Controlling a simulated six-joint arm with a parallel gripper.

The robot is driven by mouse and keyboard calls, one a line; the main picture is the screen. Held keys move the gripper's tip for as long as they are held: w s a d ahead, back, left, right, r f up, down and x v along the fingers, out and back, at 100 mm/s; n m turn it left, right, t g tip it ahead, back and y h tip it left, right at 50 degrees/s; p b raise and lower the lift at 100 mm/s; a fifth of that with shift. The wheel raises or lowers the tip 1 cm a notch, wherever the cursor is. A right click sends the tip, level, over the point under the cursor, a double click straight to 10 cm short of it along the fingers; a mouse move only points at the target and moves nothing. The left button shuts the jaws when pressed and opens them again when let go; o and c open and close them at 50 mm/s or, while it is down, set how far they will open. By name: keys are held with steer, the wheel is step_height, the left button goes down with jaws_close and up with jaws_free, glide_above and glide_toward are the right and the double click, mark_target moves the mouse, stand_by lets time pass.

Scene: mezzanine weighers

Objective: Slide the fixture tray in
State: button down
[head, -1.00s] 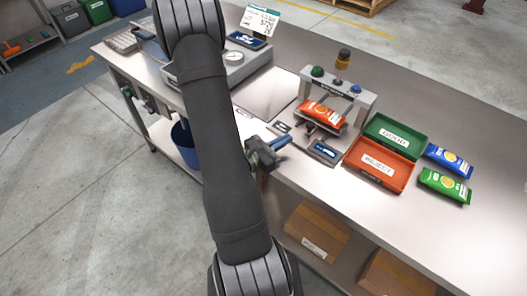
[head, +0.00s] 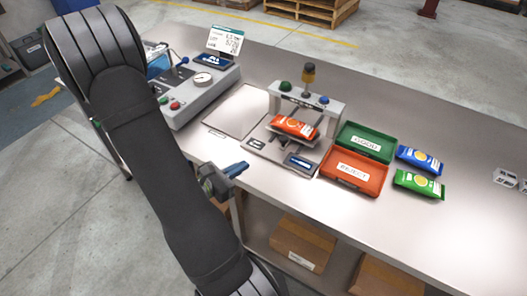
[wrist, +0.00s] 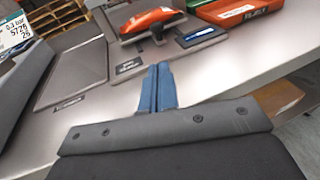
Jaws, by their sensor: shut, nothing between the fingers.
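The fixture tray (head: 314,145) shows as a grey plate under an orange pouch (head: 295,127), at the front of a small press station (head: 335,112). Part of the tray is hidden by the pouch. The tray also shows in the wrist view, its front edge and black handle (wrist: 158,37) below the orange pouch (wrist: 150,21). My gripper (head: 243,167) has blue fingers and is shut and empty. It is over the table's front edge, in front of and left of the station, apart from the tray. In the wrist view the fingertips (wrist: 163,66) point toward the station's front.
A green tray (head: 365,140) and a red reject tray (head: 354,172) stand right of the station, with blue (head: 420,159) and green (head: 419,184) pouches beyond. A grey gauge unit (head: 200,92) and a flat plate (head: 236,111) are to the left. Cartons (head: 302,243) lie on the lower shelf.

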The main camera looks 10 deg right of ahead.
steer(key=shift+r+y, duration=1)
steer(key=shift+r, duration=0.05)
glide_toward(290, 130)
steer(key=shift+s+a+f+g, duration=0.15)
steer(key=shift+s+f+g, duration=0.15)
steer(key=shift+s+f, duration=0.6)
steer(key=shift+w+d, duration=0.35)
steer(key=shift+d, duration=0.1)
steer(key=w+d, duration=0.5)
steer(key=shift+w+d+r, duration=0.1)
steer(key=shift+w+d, duration=0.2)
